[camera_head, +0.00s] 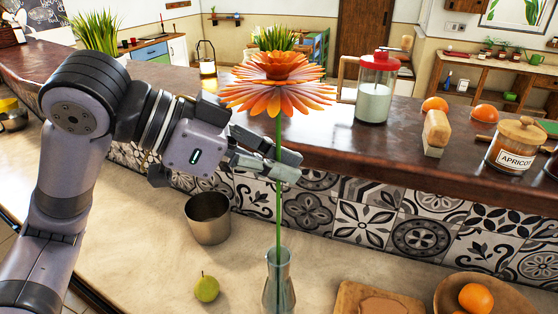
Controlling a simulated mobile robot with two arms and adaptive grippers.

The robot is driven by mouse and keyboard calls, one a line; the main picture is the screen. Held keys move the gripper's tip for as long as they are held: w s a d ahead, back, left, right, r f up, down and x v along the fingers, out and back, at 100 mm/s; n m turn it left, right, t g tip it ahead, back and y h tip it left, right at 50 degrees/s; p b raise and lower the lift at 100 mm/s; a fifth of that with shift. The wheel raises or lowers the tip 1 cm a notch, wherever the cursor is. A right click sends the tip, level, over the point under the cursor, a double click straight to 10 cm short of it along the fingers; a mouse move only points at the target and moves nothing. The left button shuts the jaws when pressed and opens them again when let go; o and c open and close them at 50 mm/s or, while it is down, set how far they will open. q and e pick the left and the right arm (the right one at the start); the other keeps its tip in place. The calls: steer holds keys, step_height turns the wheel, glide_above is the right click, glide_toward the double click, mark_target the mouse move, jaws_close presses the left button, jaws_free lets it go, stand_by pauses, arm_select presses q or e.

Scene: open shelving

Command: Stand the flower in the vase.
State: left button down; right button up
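The orange flower (276,84) is upright, with a long thin green stem. My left gripper (284,166) reaches in from the left, and its fingers are closed on the upper stem, below the bloom. The clear glass vase (279,283) stands on the lower counter at the bottom of the picture, directly below the flower. The stem runs down to the vase's mouth in the picture; how far it goes inside is hard to tell. The vase's base is at the picture's bottom edge. My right gripper is not in view.
A metal cup (208,218) and a green pear (207,289) are left of the vase. A cutting board (350,296) and a wooden bowl (510,296) with an orange are right. The raised ledge (330,146) behind holds a red-lidded jar (376,90) and an apricot jar (514,146).

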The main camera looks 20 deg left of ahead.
arm_select(q)
steer(key=shift+f+b, duration=0.95)
steer(key=shift+f, duration=0.6)
steer(key=c, duration=1.7)
jaws_free()
glide_toward(278, 186)
steer(key=shift+s+a+r, duration=0.15)
steer(key=shift+a, duration=0.2)
steer(key=shift+s+a+r, duration=0.15)
steer(key=shift+a, duration=0.2)
